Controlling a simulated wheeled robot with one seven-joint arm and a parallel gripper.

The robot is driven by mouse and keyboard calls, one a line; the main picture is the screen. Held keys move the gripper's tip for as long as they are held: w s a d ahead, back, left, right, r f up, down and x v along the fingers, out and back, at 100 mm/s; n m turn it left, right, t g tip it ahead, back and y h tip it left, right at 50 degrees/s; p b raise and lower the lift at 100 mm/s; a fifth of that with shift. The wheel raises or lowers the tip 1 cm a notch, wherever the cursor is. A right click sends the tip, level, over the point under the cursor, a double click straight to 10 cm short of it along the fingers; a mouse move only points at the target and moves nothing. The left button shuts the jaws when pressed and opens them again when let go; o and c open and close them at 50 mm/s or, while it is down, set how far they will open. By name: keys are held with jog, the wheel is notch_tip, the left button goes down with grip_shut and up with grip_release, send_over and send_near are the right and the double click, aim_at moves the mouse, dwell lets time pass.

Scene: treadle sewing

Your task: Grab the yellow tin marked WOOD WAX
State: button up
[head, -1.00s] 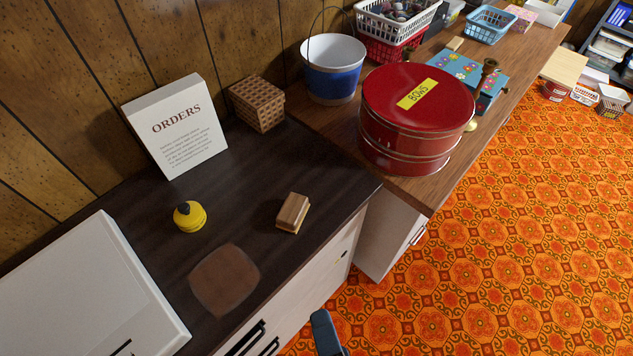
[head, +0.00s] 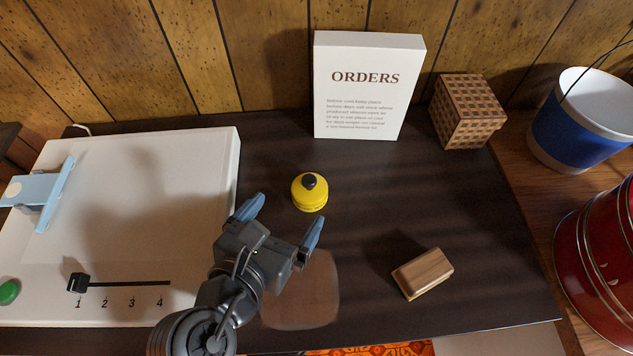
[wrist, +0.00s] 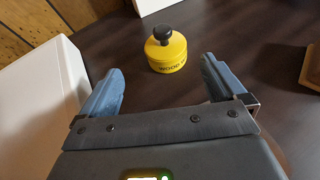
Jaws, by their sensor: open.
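The small round yellow tin (head: 309,194) with a black knob on top stands upright on the dark counter (head: 400,205). It also shows in the wrist view (wrist: 168,55), where part of the lettering "WOOD" is readable on its side. My gripper (head: 281,222) is open and empty. The tin stands apart from the fingers, a little beyond their tips. In the wrist view, my gripper (wrist: 166,82) has one blue-grey finger on each side, with the tin ahead, roughly between them.
A white machine (head: 120,220) with a slider stands left of my gripper. A white ORDERS box (head: 368,85) stands behind the tin, a checkered wooden block (head: 467,112) to its right. A wooden brush-like block (head: 423,273) lies front right. The counter between is clear.

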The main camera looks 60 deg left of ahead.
aim_at(305, 195)
jog(key=x, duration=0.7)
jog(key=shift+w+d+f, duration=0.15)
jog(key=shift+w+d, duration=0.1)
jog(key=shift+w, duration=0.1)
jog(key=shift+c, duration=0.3)
jog(key=c, duration=1)
jog(key=shift+c, duration=0.7)
